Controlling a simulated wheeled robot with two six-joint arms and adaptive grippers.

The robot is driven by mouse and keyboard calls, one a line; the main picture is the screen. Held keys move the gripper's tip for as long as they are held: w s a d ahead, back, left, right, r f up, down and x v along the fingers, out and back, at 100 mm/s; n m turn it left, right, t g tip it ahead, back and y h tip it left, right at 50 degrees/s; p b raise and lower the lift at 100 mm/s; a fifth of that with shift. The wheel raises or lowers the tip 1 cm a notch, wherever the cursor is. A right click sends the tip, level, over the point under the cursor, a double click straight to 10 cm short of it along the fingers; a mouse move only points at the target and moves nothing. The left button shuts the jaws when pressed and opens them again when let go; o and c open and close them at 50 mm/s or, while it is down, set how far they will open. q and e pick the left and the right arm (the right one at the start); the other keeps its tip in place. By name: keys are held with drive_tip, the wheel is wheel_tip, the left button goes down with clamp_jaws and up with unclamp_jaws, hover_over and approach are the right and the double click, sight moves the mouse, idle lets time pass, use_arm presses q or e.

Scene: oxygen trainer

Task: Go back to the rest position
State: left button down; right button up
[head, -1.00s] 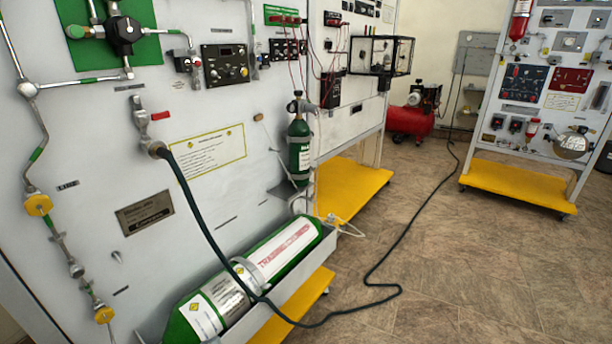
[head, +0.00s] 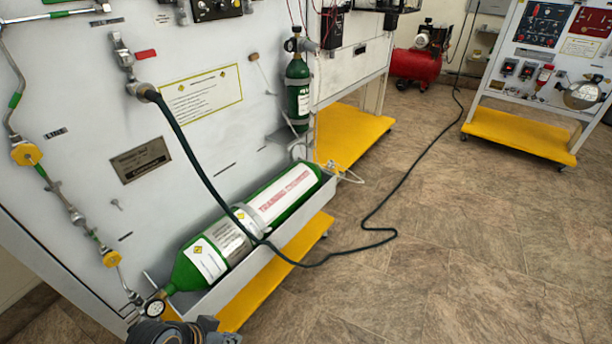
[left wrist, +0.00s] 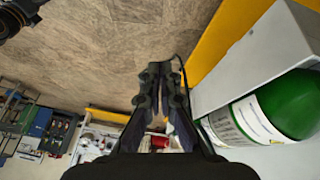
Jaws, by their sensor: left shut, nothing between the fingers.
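My left gripper (head: 185,332) shows only in part at the bottom edge of the head view, just below the neck of the large green oxygen cylinder (head: 188,272). In the left wrist view my left gripper (left wrist: 161,72) has its dark fingers together, with nothing between them. It is apart from the green cylinder (left wrist: 285,105), which lies to its right in that view. My right gripper does not show clearly in any view.
The cylinder lies in a grey tray (head: 290,232) on the white trainer panel (head: 75,150). A dark hose (head: 195,165) runs from the panel across the floor. A pressure gauge (head: 154,308) is close to my left gripper. Open tiled floor (head: 480,250) lies to the right.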

use_arm(q)
drive_tip(key=a+r+n+y, duration=0.2)
drive_tip(key=a+n+y, duration=0.15)
drive_tip(key=a, duration=0.25)
wheel_tip(320, 180, down, 20)
drive_tip(key=a+r+g+y, duration=0.1)
drive_tip(key=a, duration=0.2)
drive_tip(key=s+a+f+g, duration=0.1)
drive_tip(key=s+f, duration=0.4)
drive_tip(key=f, duration=0.3)
drive_tip(key=s+f, duration=0.5)
drive_tip(key=f, duration=0.4)
drive_tip(key=s+r+p, duration=1.1)
drive_tip(key=r+p, duration=0.1)
drive_tip(key=p, duration=0.7)
drive_tip(key=shift+s+a+r+n+g+p, duration=0.3)
drive_tip(key=shift+s+a+r+n+p, duration=0.1)
drive_tip(key=shift+n, duration=0.05)
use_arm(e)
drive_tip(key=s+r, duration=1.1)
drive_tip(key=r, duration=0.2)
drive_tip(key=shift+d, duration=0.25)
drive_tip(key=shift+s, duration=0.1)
